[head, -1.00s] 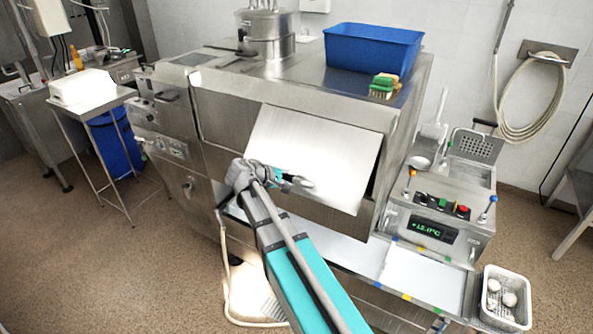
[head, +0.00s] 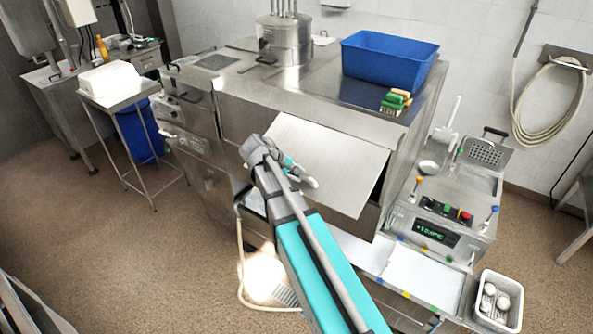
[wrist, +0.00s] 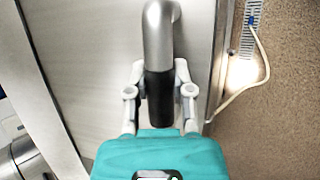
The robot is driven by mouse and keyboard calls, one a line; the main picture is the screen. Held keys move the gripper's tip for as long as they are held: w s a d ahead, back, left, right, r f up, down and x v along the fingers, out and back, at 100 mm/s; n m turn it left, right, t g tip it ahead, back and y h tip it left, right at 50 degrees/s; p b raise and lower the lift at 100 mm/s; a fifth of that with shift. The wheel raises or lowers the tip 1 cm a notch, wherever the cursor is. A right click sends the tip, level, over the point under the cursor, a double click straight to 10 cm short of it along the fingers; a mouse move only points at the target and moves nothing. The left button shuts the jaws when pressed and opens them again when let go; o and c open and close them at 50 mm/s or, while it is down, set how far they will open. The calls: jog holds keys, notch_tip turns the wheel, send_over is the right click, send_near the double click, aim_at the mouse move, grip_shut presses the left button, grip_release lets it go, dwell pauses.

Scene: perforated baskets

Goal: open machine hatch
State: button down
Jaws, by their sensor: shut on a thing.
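The machine hatch (head: 330,160) is a plain silver panel on the front of the steel machine (head: 235,118). It is tilted outward, with its lower edge standing away from the machine body. My gripper (head: 308,180) is in front of it. In the wrist view the hatch (wrist: 95,50) fills the left and middle, and a bent metal handle with a black grip (wrist: 159,95) stands out from it. My gripper (wrist: 160,92) is shut on the black grip, one finger on each side. In the head view my arm hides part of the hatch and most of the handle.
A blue bin (head: 388,62) and brushes (head: 396,101) stand on the machine top. A control box (head: 440,225) and a white basket (head: 497,300) are at the right. A small table (head: 122,93) stands at the left. A pale hose (head: 245,285) lies on the floor below.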

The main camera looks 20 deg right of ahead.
notch_tip(320, 180, up, 2)
jog(key=shift+a+r+p, duration=0.1)
jog(key=shift+a+p, duration=0.05)
jog(key=shift+p, duration=0.55)
notch_tip(320, 180, up, 7)
jog(key=p, duration=0.7)
jog(key=shift+w+d+r+p, duration=0.1)
jog(key=shift+d+r+p, duration=0.05)
jog(key=shift+r+p, duration=0.3)
jog(key=shift+w+d+r+p, duration=0.1)
jog(key=shift+d+r+p, duration=0.05)
jog(key=shift+r+p, duration=0.3)
jog(key=shift+c, duration=2.4)
grip_release()
